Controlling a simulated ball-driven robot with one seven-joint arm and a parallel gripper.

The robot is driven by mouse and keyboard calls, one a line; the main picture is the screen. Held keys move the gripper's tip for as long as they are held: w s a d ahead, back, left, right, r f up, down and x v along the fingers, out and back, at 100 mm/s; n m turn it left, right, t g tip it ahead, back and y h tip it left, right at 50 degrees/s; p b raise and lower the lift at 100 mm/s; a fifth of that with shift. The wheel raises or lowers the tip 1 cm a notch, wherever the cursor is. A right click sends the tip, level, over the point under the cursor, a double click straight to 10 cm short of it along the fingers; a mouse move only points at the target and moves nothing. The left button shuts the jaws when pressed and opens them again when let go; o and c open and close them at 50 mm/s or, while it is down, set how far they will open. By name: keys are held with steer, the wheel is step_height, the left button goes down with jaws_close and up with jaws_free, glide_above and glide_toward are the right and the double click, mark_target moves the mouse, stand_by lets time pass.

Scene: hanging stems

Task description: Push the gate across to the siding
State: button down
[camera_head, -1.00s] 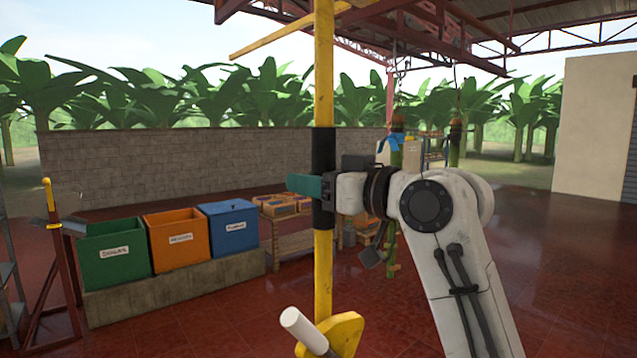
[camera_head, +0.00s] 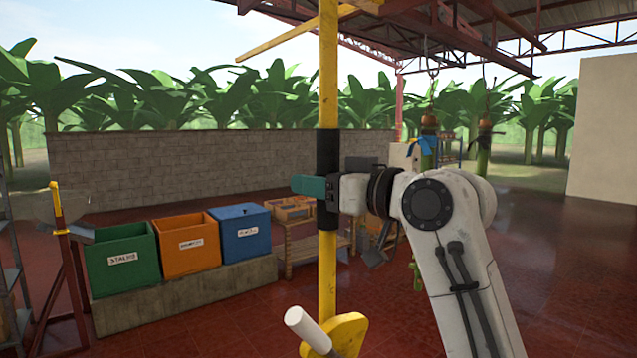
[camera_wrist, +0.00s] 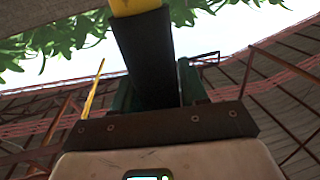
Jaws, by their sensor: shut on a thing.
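A yellow upright pole (camera_head: 327,270) with a black sleeve (camera_head: 327,150) stands close in front of me in the head view. It runs up out of the picture, and a thinner yellow bar (camera_head: 290,36) crosses near its top. At its lower end are a yellow plate (camera_head: 347,335) and a white peg (camera_head: 305,328). My gripper (camera_head: 325,188) is shut on the black sleeve from the right. In the wrist view the sleeve (camera_wrist: 147,60) lies between the two green fingers. I cannot make out which part is the gate or where the siding is.
Green (camera_head: 122,260), orange (camera_head: 186,245) and blue (camera_head: 240,232) bins stand on a low ledge at left, by a red post (camera_head: 72,275). A wooden table (camera_head: 300,245) is behind the pole. Stems (camera_head: 485,140) hang at right. The red floor at right is open.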

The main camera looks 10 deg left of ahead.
steer(key=shift+w+r, duration=0.1)
steer(key=shift+r, duration=0.05)
steer(key=c, duration=0.7)
jaws_free()
steer(key=shift+w+a, duration=0.1)
steer(key=shift+a, duration=0.1)
steer(key=shift+d+f, duration=0.1)
steer(key=shift+f, duration=0.1)
steer(key=b+v, duration=0.3)
steer(key=v, duration=0.7)
steer(key=shift+s+d, duration=0.2)
steer(key=shift+d, duration=0.15)
